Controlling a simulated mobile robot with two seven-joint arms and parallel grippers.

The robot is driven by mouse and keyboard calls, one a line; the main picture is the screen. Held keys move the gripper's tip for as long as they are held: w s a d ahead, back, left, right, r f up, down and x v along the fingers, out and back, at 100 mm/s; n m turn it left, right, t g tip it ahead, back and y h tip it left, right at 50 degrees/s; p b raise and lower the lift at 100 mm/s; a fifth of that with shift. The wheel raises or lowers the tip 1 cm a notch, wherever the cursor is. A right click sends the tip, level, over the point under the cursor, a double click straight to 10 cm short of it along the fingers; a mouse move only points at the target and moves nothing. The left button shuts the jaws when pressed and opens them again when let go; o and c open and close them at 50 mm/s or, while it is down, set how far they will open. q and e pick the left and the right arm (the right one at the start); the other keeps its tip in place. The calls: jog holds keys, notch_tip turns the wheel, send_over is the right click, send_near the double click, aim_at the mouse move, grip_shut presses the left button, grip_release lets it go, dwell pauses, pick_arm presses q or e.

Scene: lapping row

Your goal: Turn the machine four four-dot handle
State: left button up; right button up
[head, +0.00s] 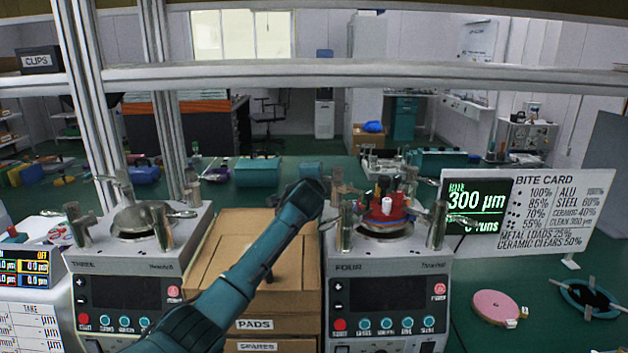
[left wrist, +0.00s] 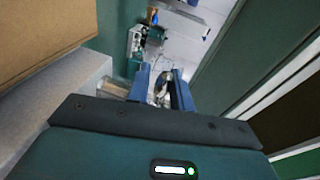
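Machine four (head: 388,262) stands right of centre in the head view, labelled FOUR, with a dark display, a red button and several teal buttons. Several upright metal handles rise from its top, including one at the left (head: 346,226) and one at the right (head: 437,224). I cannot make out any dots on them. A red piece with a white knob (head: 385,185) sits in the middle. My left arm reaches up to the machine's left rear and hides its own fingertips in the head view. In the left wrist view my left gripper (left wrist: 161,88) has its fingers apart, with shiny metal between or beyond them.
Machine three (head: 128,265) stands at the left, with stacked cardboard boxes (head: 250,262) between the machines. A bite card sign (head: 555,205) and a 300 µm display (head: 478,208) stand at the right. A pink disc (head: 495,306) lies on the green bench. A metal rail crosses above.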

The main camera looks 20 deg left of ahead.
pick_arm(q)
jog(key=o, duration=0.3)
jog(key=shift+r, duration=0.1)
jog(key=v, duration=0.7)
jog(key=shift+s+b, duration=0.25)
jog(key=shift+b, duration=0.05)
jog(key=shift+d, duration=0.1)
jog(key=shift+c, duration=0.4)
